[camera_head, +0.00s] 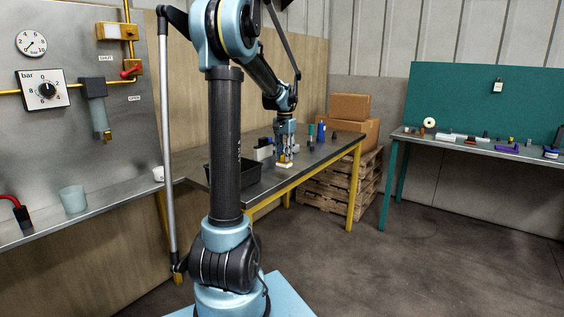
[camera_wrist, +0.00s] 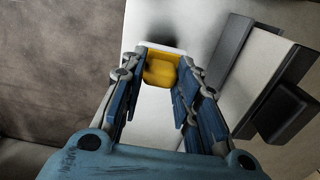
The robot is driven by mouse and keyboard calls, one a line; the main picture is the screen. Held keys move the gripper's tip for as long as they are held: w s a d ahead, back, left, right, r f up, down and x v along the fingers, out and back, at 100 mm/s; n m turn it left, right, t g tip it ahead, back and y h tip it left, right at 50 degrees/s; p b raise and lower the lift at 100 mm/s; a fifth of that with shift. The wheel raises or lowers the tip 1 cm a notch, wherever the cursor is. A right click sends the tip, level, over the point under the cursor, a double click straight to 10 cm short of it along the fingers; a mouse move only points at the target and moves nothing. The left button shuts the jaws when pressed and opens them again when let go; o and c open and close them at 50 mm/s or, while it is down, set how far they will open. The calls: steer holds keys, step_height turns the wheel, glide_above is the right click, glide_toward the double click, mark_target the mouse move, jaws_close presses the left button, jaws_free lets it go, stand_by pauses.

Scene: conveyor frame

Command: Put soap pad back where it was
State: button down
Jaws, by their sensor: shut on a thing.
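The soap pad (camera_wrist: 160,71), a small yellow block with a white part along its far edge, is between the fingertips of my gripper (camera_wrist: 162,66) in the wrist view. My gripper is shut on it. In the head view my gripper (camera_head: 285,152) points down over the front part of the dark table with yellow legs. The soap pad (camera_head: 285,164) shows as a small yellow and white spot at the fingertips. I cannot tell whether it touches the tabletop.
A black bin (camera_head: 226,176) and a pale box (camera_head: 263,152) stand left of my gripper on the table (camera_head: 262,184). Several small bottles, one blue (camera_head: 321,132), stand to the right. Cardboard boxes (camera_head: 350,106) are behind. A green workbench (camera_head: 415,137) stands at right; floor between is clear.

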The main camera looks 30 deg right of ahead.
steer(key=shift+f, duration=1.3)
steer(key=c, duration=1.2)
jaws_free()
steer(key=shift+f, duration=0.1)
